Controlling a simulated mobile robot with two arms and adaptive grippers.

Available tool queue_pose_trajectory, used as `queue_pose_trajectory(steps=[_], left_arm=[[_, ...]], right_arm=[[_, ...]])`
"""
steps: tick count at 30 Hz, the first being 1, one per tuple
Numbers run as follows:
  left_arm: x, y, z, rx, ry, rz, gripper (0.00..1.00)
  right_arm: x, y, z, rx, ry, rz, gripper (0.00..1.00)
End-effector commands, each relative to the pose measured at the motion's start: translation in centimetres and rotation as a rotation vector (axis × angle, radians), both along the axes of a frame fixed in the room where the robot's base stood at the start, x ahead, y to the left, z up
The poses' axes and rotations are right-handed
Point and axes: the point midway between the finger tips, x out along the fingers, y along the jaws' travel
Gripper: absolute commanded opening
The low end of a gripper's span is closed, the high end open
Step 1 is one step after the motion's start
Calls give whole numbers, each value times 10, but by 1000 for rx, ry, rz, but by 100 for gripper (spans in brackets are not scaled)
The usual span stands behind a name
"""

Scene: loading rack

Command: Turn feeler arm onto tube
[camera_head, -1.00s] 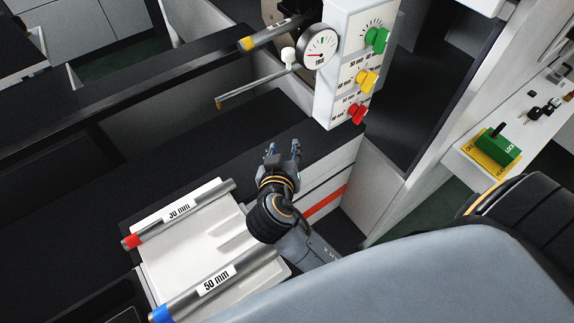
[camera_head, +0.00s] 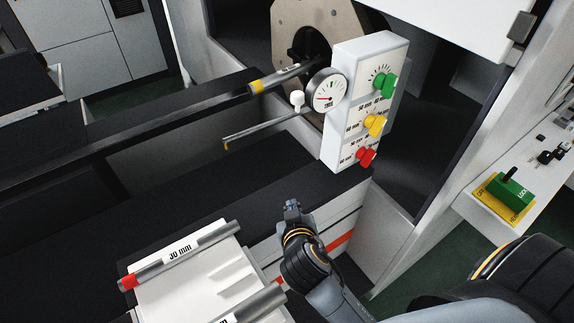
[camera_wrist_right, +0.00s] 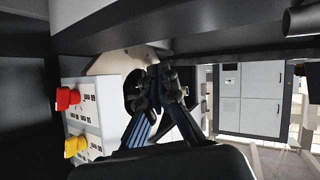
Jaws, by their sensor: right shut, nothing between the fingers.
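The feeler arm (camera_head: 262,130) is a thin grey rod with a yellow tip. It hangs out to the left below the dial gauge (camera_head: 326,90), with a white knob (camera_head: 297,98) at its upper end. The tube (camera_head: 278,79), grey with a yellow end, sticks out of the round chuck above the feeler arm; the two are apart. My right gripper (camera_head: 292,206) is shut and empty, below the feeler arm near the bench edge. In the right wrist view its fingers (camera_wrist_right: 163,75) come together before the pale chuck plate. My left gripper is not in view.
A white control box (camera_head: 365,105) with green, yellow and red knobs stands right of the gauge. A white tray (camera_head: 190,290) holds a red-ended 30 mm tube (camera_head: 180,256) and another tube. Dark bench top lies clear between tray and feeler arm.

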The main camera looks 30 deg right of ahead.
Motion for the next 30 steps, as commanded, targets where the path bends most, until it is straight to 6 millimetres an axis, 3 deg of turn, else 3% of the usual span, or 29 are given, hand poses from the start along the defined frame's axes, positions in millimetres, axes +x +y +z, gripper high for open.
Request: queue_pose_trajectory(steps=[2, 5, 12, 18, 23, 30], left_arm=[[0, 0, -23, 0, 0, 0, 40], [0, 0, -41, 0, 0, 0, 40], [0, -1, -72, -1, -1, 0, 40], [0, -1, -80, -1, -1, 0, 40], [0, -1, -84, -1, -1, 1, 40], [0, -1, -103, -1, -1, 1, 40]], right_arm=[[0, -6, -9, 44, -71, 84, 0], [-1, -11, 7, 94, -208, 194, 0], [-22, -26, 81, 142, -572, 363, 0], [-39, -33, 119, 145, -727, 405, 0], [-33, -33, 126, 145, -750, 409, 0], [-4, -30, 128, 146, -752, 409, 0]])
